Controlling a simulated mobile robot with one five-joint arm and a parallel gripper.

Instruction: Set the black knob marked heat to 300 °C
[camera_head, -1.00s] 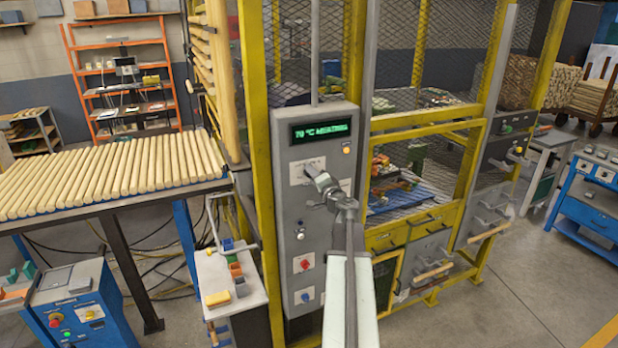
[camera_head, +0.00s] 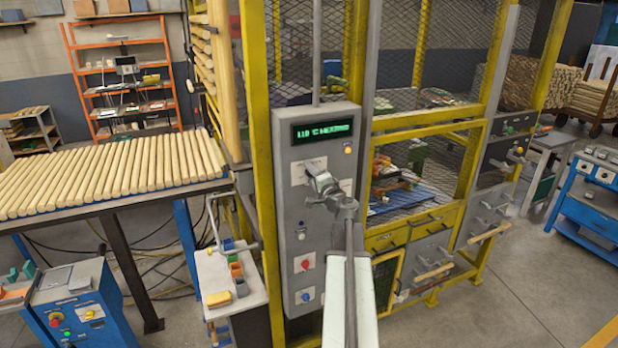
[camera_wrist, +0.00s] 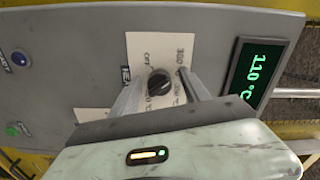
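The black knob (camera_wrist: 159,83) is in the wrist view, on a white scale card (camera_wrist: 144,50) of the grey panel. "OFF" and "300" can be read on the card; the sideways label beside it is hard to read. My gripper (camera_wrist: 165,76) has one finger on each side of the knob, apparently closed on it, though contact at the right finger is unclear. In the head view my gripper (camera_head: 322,180) is in front of the panel and hides the knob. The green display (camera_head: 322,129) reads 110 °C; it also shows in the wrist view (camera_wrist: 259,72).
Below on the panel are a red knob (camera_head: 304,264) and a blue knob (camera_head: 305,296). An amber lamp (camera_head: 347,150) is under the display. Yellow frame posts (camera_head: 257,120) flank the panel. A rack of wooden rods (camera_head: 110,170) stands to the left.

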